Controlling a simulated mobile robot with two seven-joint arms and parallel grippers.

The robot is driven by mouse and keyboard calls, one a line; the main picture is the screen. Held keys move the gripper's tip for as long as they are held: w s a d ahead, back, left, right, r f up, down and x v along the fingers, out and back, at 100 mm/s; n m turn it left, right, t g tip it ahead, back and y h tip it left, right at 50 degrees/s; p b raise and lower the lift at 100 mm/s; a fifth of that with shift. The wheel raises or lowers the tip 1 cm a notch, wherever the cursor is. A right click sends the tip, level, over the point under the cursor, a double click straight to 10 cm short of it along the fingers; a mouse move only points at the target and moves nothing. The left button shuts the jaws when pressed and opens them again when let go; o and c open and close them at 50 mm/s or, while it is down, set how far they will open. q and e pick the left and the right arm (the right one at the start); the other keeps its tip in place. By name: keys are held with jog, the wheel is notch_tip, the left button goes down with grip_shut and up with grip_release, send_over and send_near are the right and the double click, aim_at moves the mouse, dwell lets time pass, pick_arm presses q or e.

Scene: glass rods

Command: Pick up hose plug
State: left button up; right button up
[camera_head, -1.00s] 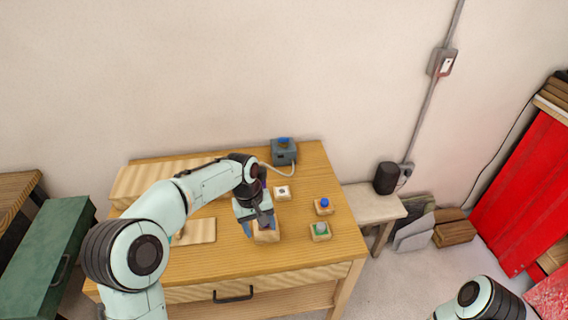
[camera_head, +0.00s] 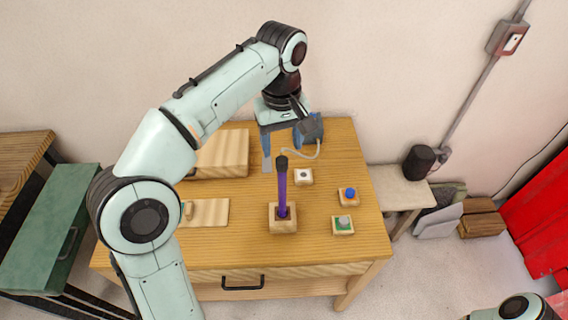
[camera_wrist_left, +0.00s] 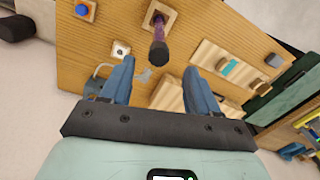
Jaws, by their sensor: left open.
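My left gripper (camera_head: 287,152) is open and empty above the back of the wooden table. Its two blue fingers also show in the left wrist view (camera_wrist_left: 159,70). A pale hose (camera_head: 313,153) curves from a blue-grey box (camera_head: 314,127) at the back of the table, close to the gripper. The hose's plug end cannot be made out clearly; in the left wrist view the hose (camera_wrist_left: 103,67) passes partly behind one finger. A purple rod with a dark top (camera_head: 282,190) stands upright in a wooden block (camera_head: 283,224), in front of the fingers. My right gripper is out of view.
On the table (camera_head: 240,250) are a white-topped block with a dark centre (camera_head: 303,177), a blue-button block (camera_head: 349,195) and a green-topped block (camera_head: 343,224). A larger wooden block (camera_head: 222,154) and a flat board (camera_head: 212,212) lie to the left.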

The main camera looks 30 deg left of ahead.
aim_at(282, 161)
pick_arm(q)
jog(key=shift+s+f, duration=0.15)
jog(key=shift+f, duration=0.5)
jog(key=shift+s+f, duration=0.15)
jog(key=shift+f, duration=0.45)
jog(key=f, duration=0.2)
jog(key=f+b, duration=0.1)
jog(key=shift+w+f, duration=0.4)
jog(key=shift+s+f, duration=0.15)
jog(key=shift+f, duration=0.35)
jog(key=shift+c, duration=0.9)
grip_shut()
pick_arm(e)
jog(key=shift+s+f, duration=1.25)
